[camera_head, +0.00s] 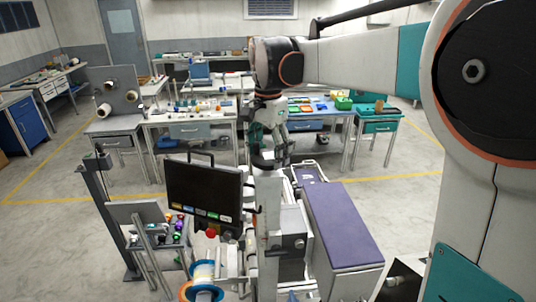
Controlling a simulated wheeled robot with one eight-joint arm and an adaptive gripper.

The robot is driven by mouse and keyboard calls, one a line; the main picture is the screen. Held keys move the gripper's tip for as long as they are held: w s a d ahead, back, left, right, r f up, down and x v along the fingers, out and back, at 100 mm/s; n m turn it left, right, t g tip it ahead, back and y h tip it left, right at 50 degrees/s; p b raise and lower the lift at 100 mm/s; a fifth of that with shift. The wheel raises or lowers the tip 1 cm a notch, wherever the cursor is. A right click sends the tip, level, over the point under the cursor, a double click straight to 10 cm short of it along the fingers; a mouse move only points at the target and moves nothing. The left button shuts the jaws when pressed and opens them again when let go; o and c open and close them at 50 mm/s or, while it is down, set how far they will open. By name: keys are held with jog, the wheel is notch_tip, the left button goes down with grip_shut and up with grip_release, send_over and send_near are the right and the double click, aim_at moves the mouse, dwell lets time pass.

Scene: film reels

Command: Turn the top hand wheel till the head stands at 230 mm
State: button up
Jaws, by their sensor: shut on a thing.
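The machine's grey upright column (268,205) stands in the middle of the view. A dark round hand wheel (263,162) sits on its top. My gripper (266,152) reaches down from above, right at the wheel. It is shut on the hand wheel, though the fingertips are small and partly hidden by the gripper body. The head looks to be the grey block (291,241) at the column's right side, but this is hard to tell. No millimetre scale or reading is legible from here.
A dark screen (204,190) with buttons and a red knob stands close left of the column. A long purple-topped housing (341,222) lies to its right. A blue-rimmed reel (205,280) is at the lower front.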

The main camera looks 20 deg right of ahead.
jog(key=m+b, duration=0.1)
jog(key=m, duration=0.3)
jog(key=shift+m, duration=0.3)
jog(key=m, duration=0.3)
jog(key=shift+m, duration=0.4)
jog(key=m+b, duration=0.1)
jog(key=m, duration=0.3)
jog(key=shift+m, duration=1.8)
jog(key=o, duration=1.1)
jog(key=shift+c, duration=0.2)
